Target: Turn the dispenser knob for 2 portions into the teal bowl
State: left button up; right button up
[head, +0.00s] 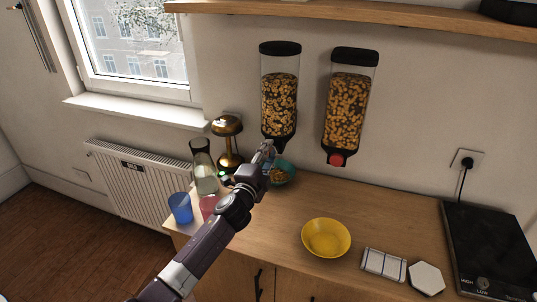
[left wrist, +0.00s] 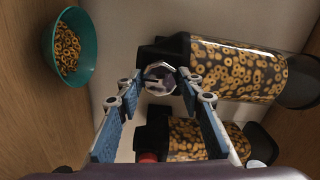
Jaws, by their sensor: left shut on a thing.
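The left cereal dispenser (head: 280,95) hangs on the wall, filled with cereal rings. Its pale knob (left wrist: 159,75) sits between the fingers in the left wrist view. My left gripper (head: 268,150) is shut on this knob; in the left wrist view the fingertips (left wrist: 158,78) touch its two sides. The teal bowl (head: 290,178) stands on the counter below the dispenser, partly hidden by my gripper. In the left wrist view the teal bowl (left wrist: 91,50) holds some cereal rings. My right gripper is not in view.
A second dispenser (head: 347,105) with a red knob (head: 337,159) hangs to the right. A yellow bowl (head: 326,238), a folded cloth (head: 384,264) and a black hob (head: 490,250) are on the counter. A carafe (head: 204,172), lamp (head: 228,126), blue cup (head: 180,208) and pink cup (head: 208,205) stand left.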

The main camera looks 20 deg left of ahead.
pick_arm(q)
jog(key=o, duration=1.2)
jog(key=shift+c, duration=0.2)
jog(key=s, duration=1.2)
jog(key=shift+a, duration=0.25)
